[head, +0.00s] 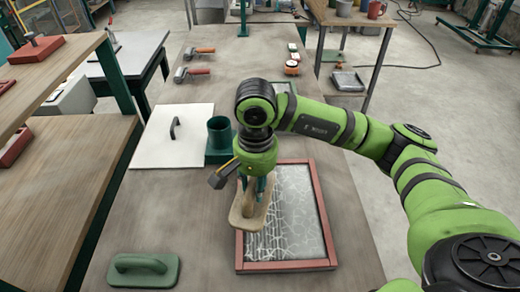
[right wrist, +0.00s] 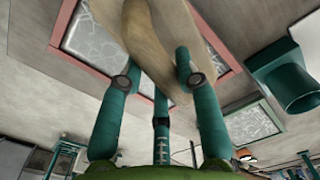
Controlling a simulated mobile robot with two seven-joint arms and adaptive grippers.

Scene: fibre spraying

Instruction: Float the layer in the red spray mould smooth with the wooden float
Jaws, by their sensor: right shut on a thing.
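The red spray mould (head: 286,267) lies on the table, a shallow red-rimmed tray with a grey layer (head: 303,220) marked by pale, web-like lines. My right gripper (head: 258,192) is shut on the wooden float (head: 245,222), a tan board with an upright grip. The float is over the mould's left part, near its left rim; I cannot tell whether it touches the layer. The right wrist view shows the fingers (right wrist: 158,75) around the float (right wrist: 150,35), with the mould's rim (right wrist: 92,72) behind. The float and arm hide part of the mould. My left gripper is not in view.
A green float (head: 143,270) lies at the front left. A green cup (head: 220,138) and a white board with a black handle (head: 165,150) are behind the mould. Rollers (head: 190,73) and an orange tape measure (head: 291,68) lie farther back.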

